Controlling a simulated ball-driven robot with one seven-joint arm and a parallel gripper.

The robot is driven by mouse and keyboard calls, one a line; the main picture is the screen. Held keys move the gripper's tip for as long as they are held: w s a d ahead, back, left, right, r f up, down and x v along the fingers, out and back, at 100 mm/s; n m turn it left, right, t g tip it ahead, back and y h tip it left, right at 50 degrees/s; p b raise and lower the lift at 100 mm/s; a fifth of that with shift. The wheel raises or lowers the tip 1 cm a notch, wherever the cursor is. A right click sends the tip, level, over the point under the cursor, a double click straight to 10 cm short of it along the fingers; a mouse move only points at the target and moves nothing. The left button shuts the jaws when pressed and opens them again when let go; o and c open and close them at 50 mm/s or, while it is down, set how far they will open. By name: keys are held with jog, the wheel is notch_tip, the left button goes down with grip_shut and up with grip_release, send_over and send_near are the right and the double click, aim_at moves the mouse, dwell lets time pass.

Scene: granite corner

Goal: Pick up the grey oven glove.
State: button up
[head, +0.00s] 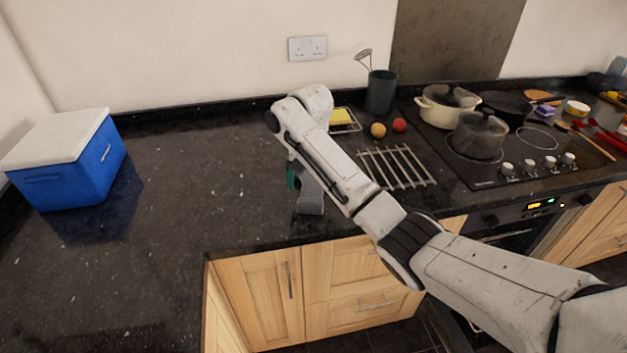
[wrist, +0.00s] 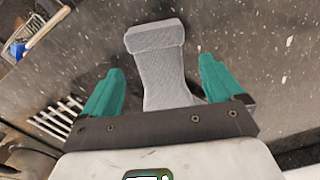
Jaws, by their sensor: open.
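The grey oven glove (head: 312,199) lies on the dark granite worktop near its front edge, partly hidden by my arm in the head view. My gripper (wrist: 158,82) has two teal fingers standing apart, one on each side of the glove. In the head view only a teal part of my gripper (head: 291,177) shows, beside the glove. The gripper is open and holds nothing. The wrist view does not show clearly how high the fingers are above the worktop.
A metal rack (head: 398,166) lies right of my arm, with a yellow ball (head: 378,130) and a red ball (head: 399,125) behind it. Pots stand on the hob (head: 470,160). A blue cool box (head: 75,168) stands at the left. The worktop (head: 200,180) between is clear.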

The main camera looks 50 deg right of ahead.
aim_at(311, 194)
jog(key=shift+s+a+f+p, duration=0.1)
jog(key=shift+f+p, duration=0.15)
jog(key=shift+f, duration=0.95)
jog(key=shift+s+f+p, duration=0.1)
jog(key=shift+f+p, duration=0.1)
jog(key=shift+f, duration=0.95)
jog(key=shift+c, duration=0.4)
jog(key=c, duration=1)
jog(key=shift+r, duration=0.1)
